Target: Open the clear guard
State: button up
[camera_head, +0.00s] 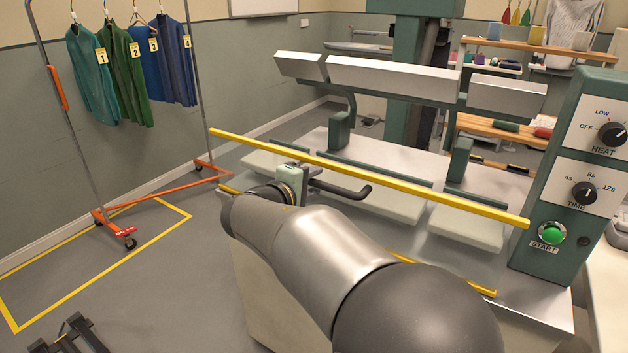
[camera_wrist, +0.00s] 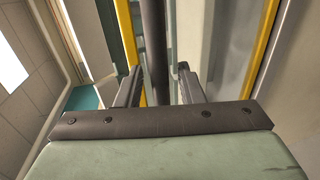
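The clear guard (camera_head: 440,193) stands across the front of the press, with a yellow top bar and a yellow lower edge; the pane itself is hard to see. A dark bent handle (camera_head: 345,191) sticks out from its front. My gripper (camera_head: 308,177) is at the left end of this handle. In the wrist view the handle (camera_wrist: 154,40) runs as a dark bar between the two fingers of my gripper (camera_wrist: 159,78). The fingers are apart, with a gap showing on both sides of the bar. Yellow guard edges (camera_wrist: 262,45) show on either side.
The press control box (camera_head: 560,180), with dials and a green start button, stands at the right. Metal press heads (camera_head: 395,80) are raised behind the guard. A garment rail (camera_head: 75,150) with several shirts stands at the left. The floor between is mostly clear.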

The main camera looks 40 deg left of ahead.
jog(key=shift+w, duration=0.25)
